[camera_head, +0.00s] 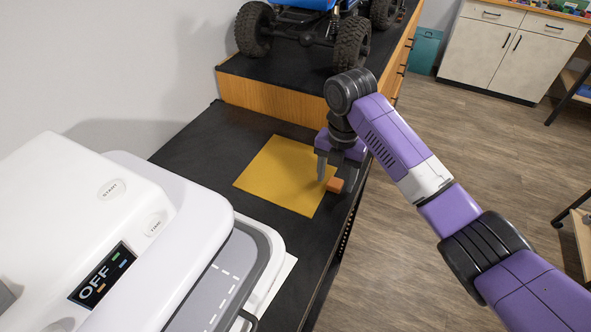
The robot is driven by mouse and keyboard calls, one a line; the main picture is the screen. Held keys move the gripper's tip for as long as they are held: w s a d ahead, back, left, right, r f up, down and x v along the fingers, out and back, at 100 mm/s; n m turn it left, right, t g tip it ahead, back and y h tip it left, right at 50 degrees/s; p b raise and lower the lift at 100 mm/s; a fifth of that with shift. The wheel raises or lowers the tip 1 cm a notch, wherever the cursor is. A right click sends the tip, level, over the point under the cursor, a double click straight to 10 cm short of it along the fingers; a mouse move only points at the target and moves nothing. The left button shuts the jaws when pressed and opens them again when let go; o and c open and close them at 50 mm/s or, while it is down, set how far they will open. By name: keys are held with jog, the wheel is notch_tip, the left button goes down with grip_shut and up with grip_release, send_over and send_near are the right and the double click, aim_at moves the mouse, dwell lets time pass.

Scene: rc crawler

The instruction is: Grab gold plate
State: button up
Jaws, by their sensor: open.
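The gold plate (276,175) is a flat, thin square sheet lying on the black counter top. Its right part lies near the counter's right edge. My gripper (328,179) points down over the plate's right side, with its jaws open. I cannot tell whether the fingertips touch the plate.
A white machine (150,215) with an OFF display stands at the left front. A blue crawler (305,25) with black wheels sits on a raised wooden-sided level (262,98) behind the plate. Open floor (420,270) lies to the right. A light cabinet (480,60) stands far back.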

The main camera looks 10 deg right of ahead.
jog(key=shift+f, duration=0.2)
grip_shut()
dwell(0.3)
